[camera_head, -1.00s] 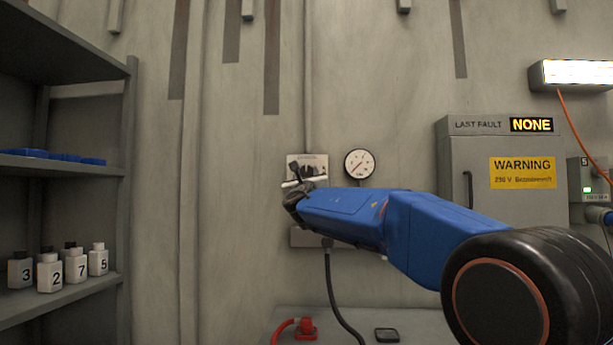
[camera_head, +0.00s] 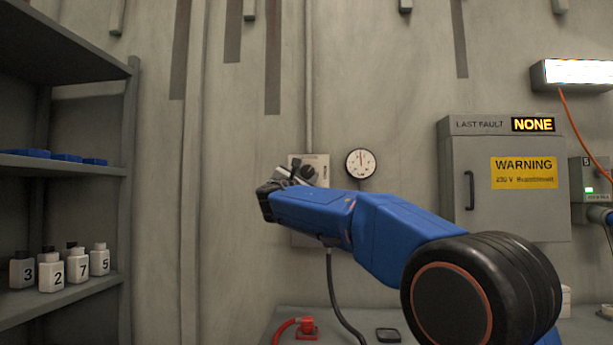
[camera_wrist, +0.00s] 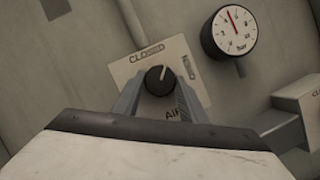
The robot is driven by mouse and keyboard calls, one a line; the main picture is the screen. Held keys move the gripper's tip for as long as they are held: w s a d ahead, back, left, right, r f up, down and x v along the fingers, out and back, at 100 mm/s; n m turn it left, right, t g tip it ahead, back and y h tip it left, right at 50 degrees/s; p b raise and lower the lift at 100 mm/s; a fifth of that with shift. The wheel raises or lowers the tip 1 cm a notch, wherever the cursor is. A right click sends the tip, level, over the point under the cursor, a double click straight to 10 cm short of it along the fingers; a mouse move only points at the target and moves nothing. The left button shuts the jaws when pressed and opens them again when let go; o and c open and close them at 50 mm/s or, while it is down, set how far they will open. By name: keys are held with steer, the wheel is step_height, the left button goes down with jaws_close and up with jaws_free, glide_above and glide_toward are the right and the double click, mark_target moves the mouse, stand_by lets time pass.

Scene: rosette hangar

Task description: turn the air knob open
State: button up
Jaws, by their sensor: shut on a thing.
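The air knob (camera_wrist: 159,80) is a round black knob with a white pointer mark, on a pale wall plate (camera_wrist: 125,68) labelled CLOSED, AIR and a partly covered word at the right. The mark points between CLOSED and the right-hand word. My gripper (camera_wrist: 158,88) is shut on the knob, one finger on each side. In the head view my gripper (camera_head: 293,177) is at the plate (camera_head: 322,163), left of the gauge, and partly hides the knob.
A round pressure gauge (camera_head: 360,163) is right of the plate, its needle pointing about upward. A grey cabinet (camera_head: 505,205) with a warning sign stands further right. Shelves with numbered bottles (camera_head: 78,266) are at the left. A red connector (camera_head: 308,328) lies on the bench below.

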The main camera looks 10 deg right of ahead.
steer(key=m+g, duration=0.1)
steer(key=m, duration=0.2)
steer(key=m+g+h, duration=0.1)
steer(key=m, duration=0.2)
steer(key=shift+a+r+h, duration=0.1)
steer(key=shift+a+h, duration=0.05)
steer(key=shift+h, duration=0.15)
steer(key=m+g, duration=0.2)
steer(key=m, duration=0.3)
steer(key=shift+r, duration=0.1)
steer(key=o, duration=1.1)
steer(key=shift+c, duration=0.2)
steer(key=r+v, duration=0.1)
steer(key=v, duration=1.6)
steer(key=shift+a, duration=0.2)
